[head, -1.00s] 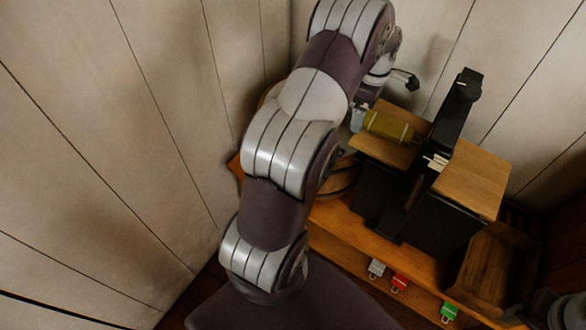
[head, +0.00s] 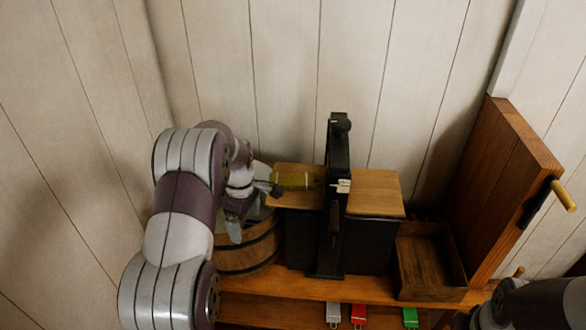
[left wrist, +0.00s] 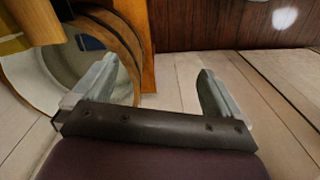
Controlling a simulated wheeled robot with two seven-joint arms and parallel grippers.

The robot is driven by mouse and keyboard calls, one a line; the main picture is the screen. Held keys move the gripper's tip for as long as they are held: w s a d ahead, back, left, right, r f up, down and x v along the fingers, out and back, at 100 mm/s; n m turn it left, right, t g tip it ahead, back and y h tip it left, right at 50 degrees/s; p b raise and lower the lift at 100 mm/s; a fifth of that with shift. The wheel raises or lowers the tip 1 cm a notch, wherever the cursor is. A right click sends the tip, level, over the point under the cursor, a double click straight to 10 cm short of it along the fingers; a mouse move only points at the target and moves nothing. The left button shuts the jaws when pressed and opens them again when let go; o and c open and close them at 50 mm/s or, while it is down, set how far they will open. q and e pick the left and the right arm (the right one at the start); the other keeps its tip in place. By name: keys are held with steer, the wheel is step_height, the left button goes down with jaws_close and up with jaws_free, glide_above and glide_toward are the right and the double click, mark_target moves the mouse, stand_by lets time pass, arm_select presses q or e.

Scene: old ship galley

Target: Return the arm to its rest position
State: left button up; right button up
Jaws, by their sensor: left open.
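My left arm comes in from the left in the head view and bends near the wooden tub. Its gripper (head: 236,222) points down in front of the tub. In the left wrist view the two grey fingers (left wrist: 157,72) stand wide apart with nothing between them. My right gripper is out of view; only a dark part of what appears to be my right arm shows at the lower right of the head view.
A wooden tub (head: 248,254) stands close beside the left gripper. An open wooden box (head: 430,266) and tall panel (head: 512,185) stand right. Coloured tags (head: 358,314) hang from the shelf edge.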

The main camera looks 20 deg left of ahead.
arm_select(q)
steer(key=s+d+r+m, duration=0.2)
steer(key=s+d+m, duration=0.5)
steer(key=s+m, duration=0.2)
steer(key=s+d+r+m+t, duration=0.1)
steer(key=s+d+r+m, duration=0.2)
steer(key=s+d+m, duration=0.4)
steer(key=s+m, duration=0.2)
steer(key=s, duration=0.1)
steer(key=shift+s+d+b, duration=0.15)
steer(key=shift+s+b, duration=0.1)
steer(key=shift+b, duration=0.15)
